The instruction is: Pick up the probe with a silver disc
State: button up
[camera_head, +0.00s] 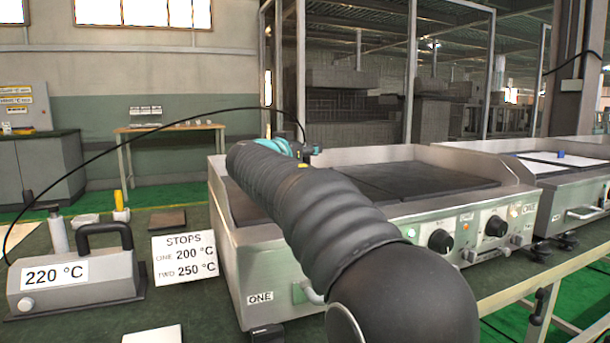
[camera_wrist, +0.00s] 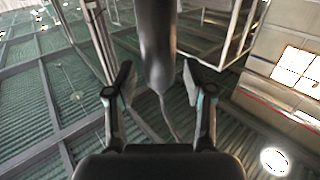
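My gripper (camera_wrist: 158,80) has a dark grey rounded probe handle (camera_wrist: 157,40) between its two fingers in the wrist view. A thin cable leaves the handle's lower end. In the head view my black arm reaches over the griddle, and my gripper is mostly hidden behind it. A black cable (camera_head: 150,128) arcs through the air from the far left to the gripper end, so the probe appears held up. The probe's tip is out of view, so I cannot see a silver disc. The grey meter (camera_head: 75,280) reads 220 °C.
A silver upright cylinder (camera_head: 58,232) and a yellow-topped piece (camera_head: 121,208) stand behind the meter. A stops card (camera_head: 185,257) stands between meter and griddle (camera_head: 270,235). A second griddle (camera_head: 580,180) is at right. A brown pad (camera_head: 167,220) lies behind the card.

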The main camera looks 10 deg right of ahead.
grip_shut()
jog(key=shift+r, duration=0.1)
notch_tip(320, 180, up, 28)
jog(key=p, duration=1.2)
